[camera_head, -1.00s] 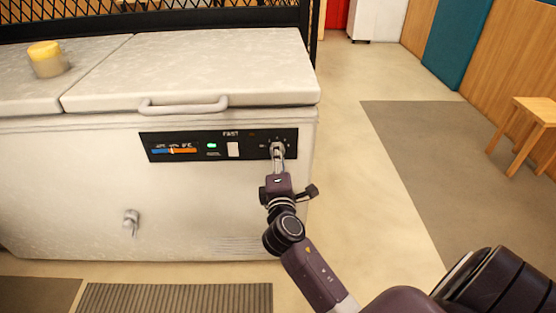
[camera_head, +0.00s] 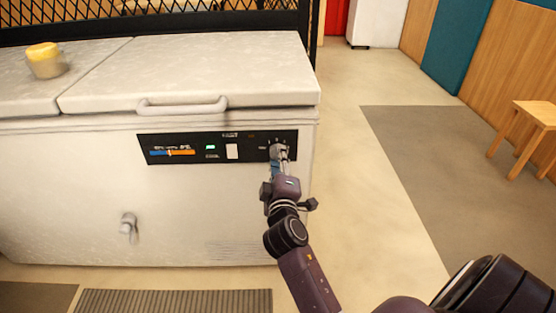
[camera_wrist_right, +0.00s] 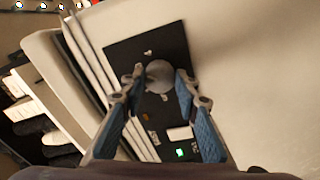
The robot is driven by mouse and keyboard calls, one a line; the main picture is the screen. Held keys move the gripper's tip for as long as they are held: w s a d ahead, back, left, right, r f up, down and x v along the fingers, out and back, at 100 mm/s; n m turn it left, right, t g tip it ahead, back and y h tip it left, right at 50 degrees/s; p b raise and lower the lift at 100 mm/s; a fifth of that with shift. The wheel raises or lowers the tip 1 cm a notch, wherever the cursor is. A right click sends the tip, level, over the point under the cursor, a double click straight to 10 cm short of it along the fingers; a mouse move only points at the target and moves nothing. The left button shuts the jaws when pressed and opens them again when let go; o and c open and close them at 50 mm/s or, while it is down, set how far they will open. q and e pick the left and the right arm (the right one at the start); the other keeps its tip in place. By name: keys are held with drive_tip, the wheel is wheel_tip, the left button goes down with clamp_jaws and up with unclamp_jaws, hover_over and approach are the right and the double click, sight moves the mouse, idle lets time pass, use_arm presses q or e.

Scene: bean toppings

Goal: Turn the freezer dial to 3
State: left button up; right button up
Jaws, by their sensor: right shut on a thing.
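The white chest freezer (camera_head: 70,190) fills the left of the head view. Its black control panel (camera_head: 205,148) has a coloured temperature strip, a lit green light and a white switch. The round grey freezer dial (camera_wrist_right: 160,75) sits on this panel in the right wrist view; in the head view it is at the panel's right end, mostly hidden by my gripper. My right gripper (camera_head: 279,153) is at the dial, with its two fingers (camera_wrist_right: 160,80) closed on either side of it. The dial's setting is too small to read. My left gripper is not in view.
A yellow-topped container (camera_head: 46,62) stands on the freezer lid, which has a handle (camera_head: 182,107) at its front. A small tap (camera_head: 128,226) sticks out low on the front. A wooden stool (camera_head: 530,130) stands at right. The floor right of the freezer is clear.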

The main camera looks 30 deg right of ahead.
drive_tip(key=shift+f, duration=0.1)
drive_tip(key=o, duration=1.2)
drive_tip(key=shift+c, duration=0.2)
drive_tip(key=shift+o, duration=1.2)
drive_tip(key=r, duration=0.5)
drive_tip(key=w+r, duration=0.1)
drive_tip(key=r, duration=0.2)
drive_tip(key=shift+d, duration=0.1)
drive_tip(key=shift+s+r, duration=0.3)
drive_tip(key=shift+r, duration=0.35)
drive_tip(key=shift+s+r, duration=0.3)
drive_tip(key=shift+r, duration=0.3)
drive_tip(key=shift+c, duration=1.2)
drive_tip(key=shift+s+r, duration=0.2)
drive_tip(key=shift+w+f, duration=0.25)
drive_tip(key=shift+f, duration=0.1)
